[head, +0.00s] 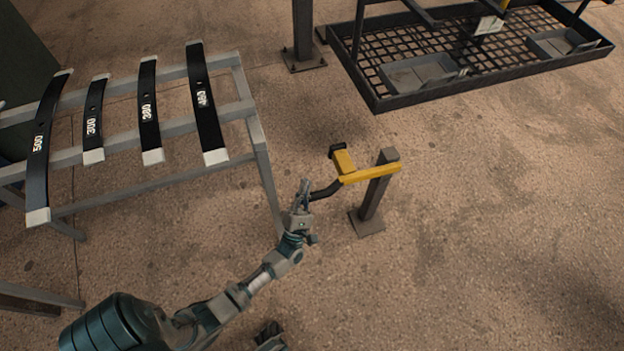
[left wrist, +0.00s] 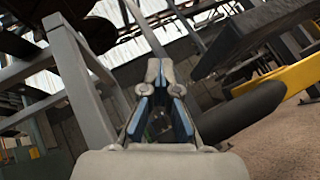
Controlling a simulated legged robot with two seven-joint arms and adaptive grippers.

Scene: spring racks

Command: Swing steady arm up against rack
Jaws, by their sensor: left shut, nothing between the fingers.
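The steady arm (head: 370,174) is a yellow bar with a black bent rod, on top of a short grey post (head: 375,198). It points left toward the rack (head: 262,150), with a gap between them. My left gripper (head: 304,187) is shut and empty beside the free end of the black rod. In the left wrist view the shut fingertips (left wrist: 165,68) point ahead, with the dark rod (left wrist: 243,112) just to their right. Whether they touch it I cannot tell. A dark part at the head view's bottom edge may be my right gripper (head: 270,336); its fingers are not clear.
Several dark leaf springs with pale ends, one marked 400 (head: 205,100), lie across the rack. A black mesh-floored platform (head: 372,92) stands at the back right, near a dark upright post (head: 303,35). The floor right of the grey post is clear.

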